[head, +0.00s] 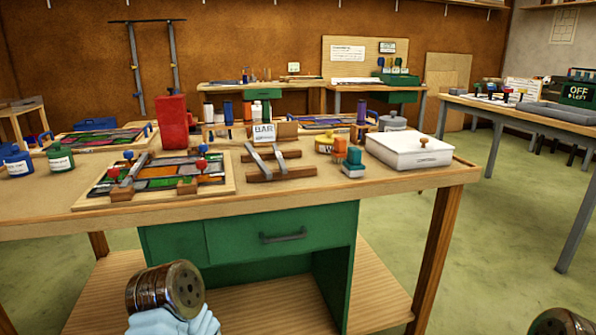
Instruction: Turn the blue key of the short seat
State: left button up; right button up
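A leaded panel with coloured glass lies on a wooden board (225,189) on the near table. A blue key (128,154) and a red key (117,170) stand near its left side, beside a grey bar (134,168). Another blue key (202,148) and red key (201,164) stand at its right side. I cannot tell which of these spots is the short seat, or how either blue key is turned. Neither of my grippers shows; only rounded brown parts, apparently of my arms, show at the bottom edge.
Right of the panel, a wooden rack (281,174) bears grey bars, behind it a BAR sign (263,133). A red canister (173,122) stands behind the panel. A white box (408,150), small bottles and pots crowd the right. Clear tabletop (300,193) runs along the front edge.

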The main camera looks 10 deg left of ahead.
aim_at(129, 155)
jog(key=u, duration=1.2)
jog(key=k+j+z, duration=0.1)
jog(key=j+z, duration=0.25)
jog(key=k+j+z, duration=0.15)
jog(key=z, duration=0.25)
